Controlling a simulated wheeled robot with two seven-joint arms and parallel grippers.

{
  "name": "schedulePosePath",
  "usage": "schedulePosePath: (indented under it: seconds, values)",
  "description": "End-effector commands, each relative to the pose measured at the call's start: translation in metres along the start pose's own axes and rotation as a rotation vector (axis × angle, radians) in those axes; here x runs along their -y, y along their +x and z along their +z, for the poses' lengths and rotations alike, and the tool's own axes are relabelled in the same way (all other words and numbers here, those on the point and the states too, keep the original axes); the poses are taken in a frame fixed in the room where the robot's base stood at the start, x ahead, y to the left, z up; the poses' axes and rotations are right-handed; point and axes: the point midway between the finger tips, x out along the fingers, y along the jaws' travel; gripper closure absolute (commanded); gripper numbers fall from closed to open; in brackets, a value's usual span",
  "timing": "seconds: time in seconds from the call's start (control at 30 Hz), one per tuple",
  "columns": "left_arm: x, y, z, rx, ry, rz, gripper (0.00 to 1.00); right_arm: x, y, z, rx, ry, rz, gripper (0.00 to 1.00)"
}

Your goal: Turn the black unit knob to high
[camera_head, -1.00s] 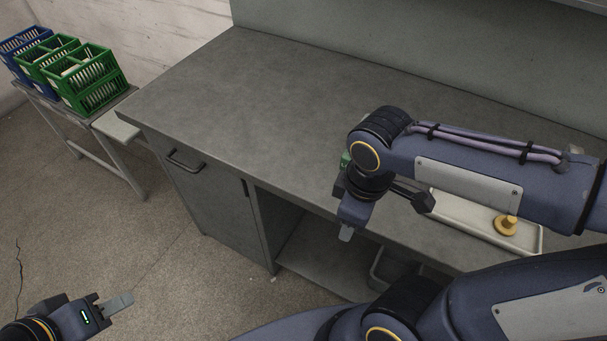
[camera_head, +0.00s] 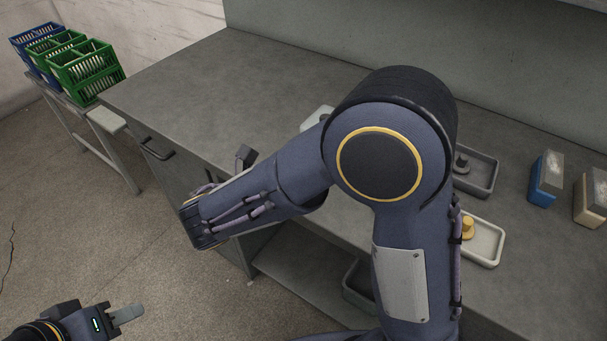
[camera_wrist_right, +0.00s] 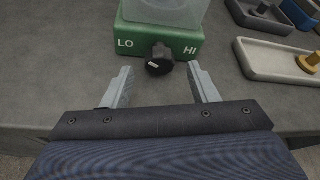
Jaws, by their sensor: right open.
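The black knob (camera_wrist_right: 160,60) is on the front of a green unit (camera_wrist_right: 185,42) with a clear upper part, marked LO at left and HI at right. Its white pointer mark faces the lower left, toward the LO side. My right gripper (camera_wrist_right: 160,72) is open, with one finger on each side of the knob and visible gaps between. In the head view my right arm hides the knob and the right fingers.
The grey bench (camera_head: 220,90) is clear at its left. A pale tray (camera_head: 488,243) with a yellow peg (camera_head: 467,228), a dark tray (camera_head: 478,175), a blue box (camera_head: 546,178) and a tan box (camera_head: 592,195) stand at right. Green crates (camera_head: 85,70) are at far left.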

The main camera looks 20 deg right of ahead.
Motion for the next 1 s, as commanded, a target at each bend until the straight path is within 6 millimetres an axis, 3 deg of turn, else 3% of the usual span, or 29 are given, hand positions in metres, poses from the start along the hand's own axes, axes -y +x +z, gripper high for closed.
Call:
schedulePosePath:
  seconds: [0.2, 0.57, 0.9, 1.0]
  values:
    - [0.001, 0.002, 0.001, 0.000, 0.000, 0.000, 0.64, 0.000, 0.028, -0.001, -0.002, 0.002, -0.001, 0.47]
    - [0.001, 0.003, 0.001, 0.000, 0.000, 0.000, 0.64, 0.000, 0.034, -0.001, -0.003, 0.002, 0.001, 0.47]
    - [0.001, 0.003, 0.001, 0.000, 0.000, 0.000, 0.64, 0.000, 0.033, -0.001, -0.003, 0.002, 0.000, 0.91]
    - [0.002, 0.003, 0.002, 0.000, 0.000, 0.000, 0.64, 0.001, 0.034, -0.001, -0.003, 0.015, 0.006, 0.91]
